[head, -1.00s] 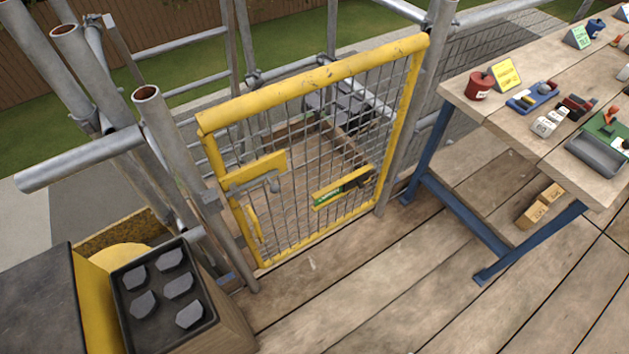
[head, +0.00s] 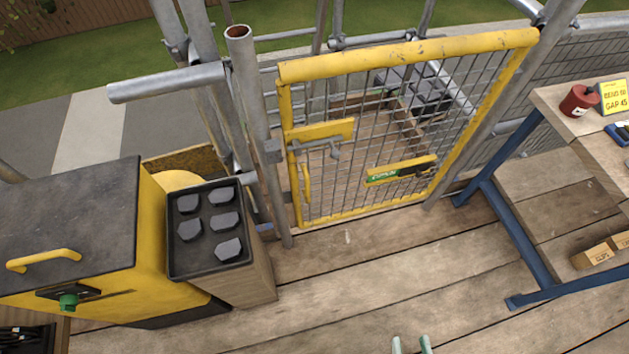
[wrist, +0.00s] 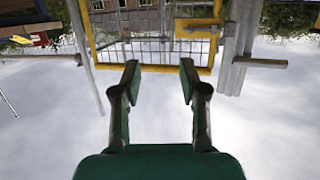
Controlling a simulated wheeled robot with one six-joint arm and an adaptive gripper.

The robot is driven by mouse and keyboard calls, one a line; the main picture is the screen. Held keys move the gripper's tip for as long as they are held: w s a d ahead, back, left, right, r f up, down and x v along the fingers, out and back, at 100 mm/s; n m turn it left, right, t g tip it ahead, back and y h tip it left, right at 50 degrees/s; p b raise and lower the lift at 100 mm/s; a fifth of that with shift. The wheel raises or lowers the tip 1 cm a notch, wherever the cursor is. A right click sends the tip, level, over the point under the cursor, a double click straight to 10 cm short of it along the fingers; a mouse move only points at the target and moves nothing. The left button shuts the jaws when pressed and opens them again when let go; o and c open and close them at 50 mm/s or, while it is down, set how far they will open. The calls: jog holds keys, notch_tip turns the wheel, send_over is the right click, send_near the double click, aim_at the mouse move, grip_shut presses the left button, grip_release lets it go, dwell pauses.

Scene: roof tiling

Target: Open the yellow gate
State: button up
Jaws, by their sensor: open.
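The yellow gate (head: 408,60) stands shut between grey scaffold posts in the head view, with wire mesh in its frame. A yellow plate with a grey latch (head: 320,133) sits on its left side, and a yellow handle (head: 306,184) is below that. A green-and-yellow bar (head: 400,170) crosses the lower mesh. In the wrist view the gate (wrist: 160,69) shows upside down beyond the fingers. My gripper (wrist: 158,82) is open and empty, apart from the gate. Only its green tips (head: 411,345) show at the bottom edge of the head view.
A yellow cabinet (head: 150,220) with a dark top stands at the left. Beside it is a black tray (head: 205,265) of grey pieces on a wooden box. A blue-legged workbench (head: 520,245) stands at the right. The plank floor (head: 370,260) before the gate is clear.

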jog(key=w+a+f+n+y, duration=0.1)
jog(key=w+a+f, duration=0.1)
jog(key=w+f, duration=0.45)
jog(key=n+y, duration=0.4)
jog(key=y, duration=0.2)
send_near(309, 188)
jog(key=shift+t+y, duration=0.3)
jog(key=x, duration=1.1)
jog(key=shift+f, duration=0.1)
grip_shut()
